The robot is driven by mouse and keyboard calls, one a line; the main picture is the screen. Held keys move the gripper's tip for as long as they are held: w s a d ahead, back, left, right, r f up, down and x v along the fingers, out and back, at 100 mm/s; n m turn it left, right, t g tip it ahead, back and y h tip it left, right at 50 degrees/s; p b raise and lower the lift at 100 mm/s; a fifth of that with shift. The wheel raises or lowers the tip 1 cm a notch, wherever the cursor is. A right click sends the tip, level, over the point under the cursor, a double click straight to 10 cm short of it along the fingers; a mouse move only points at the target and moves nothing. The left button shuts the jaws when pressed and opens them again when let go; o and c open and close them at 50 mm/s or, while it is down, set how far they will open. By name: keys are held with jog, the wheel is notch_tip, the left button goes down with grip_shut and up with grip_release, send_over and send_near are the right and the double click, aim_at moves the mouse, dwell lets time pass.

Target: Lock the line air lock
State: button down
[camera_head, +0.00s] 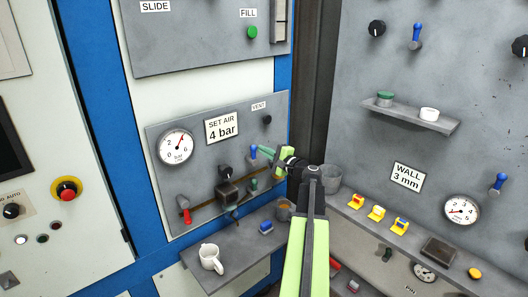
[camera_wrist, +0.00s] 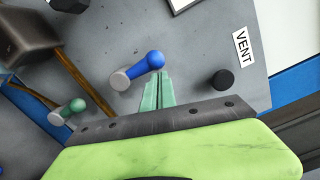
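The air panel (camera_head: 165,140) carries a pressure gauge (camera_head: 175,146), a "SET AIR 4 bar" sign (camera_head: 221,128) and a "VENT" label (camera_head: 259,106). On it are a blue-knobbed lever (camera_head: 253,152), a green-knobbed lever (camera_head: 253,184) and a red-handled lever (camera_head: 184,208). No readable label names the line air lock. My gripper (camera_wrist: 158,76) has its two green fingers close together, with nothing seen between them. The fingertips are right at the blue lever (camera_wrist: 142,66); I cannot tell whether they touch. The green lever (camera_wrist: 68,111) is at the lower left in the wrist view.
A dark box (camera_head: 229,191) sticks out of the panel. Below is a shelf (camera_head: 235,262) with a white mug (camera_head: 210,257) and a blue block (camera_head: 266,227). A grey cup (camera_head: 331,178) stands right of my gripper. A black knob (camera_wrist: 222,80) is near the VENT label.

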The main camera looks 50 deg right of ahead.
jog(key=shift+a, duration=0.1)
jog(key=s+d+b, duration=0.1)
jog(key=s+d, duration=0.2)
jog(key=s, duration=0.8)
jog(key=shift+s+f, duration=0.25)
jog(key=shift+f, duration=0.15)
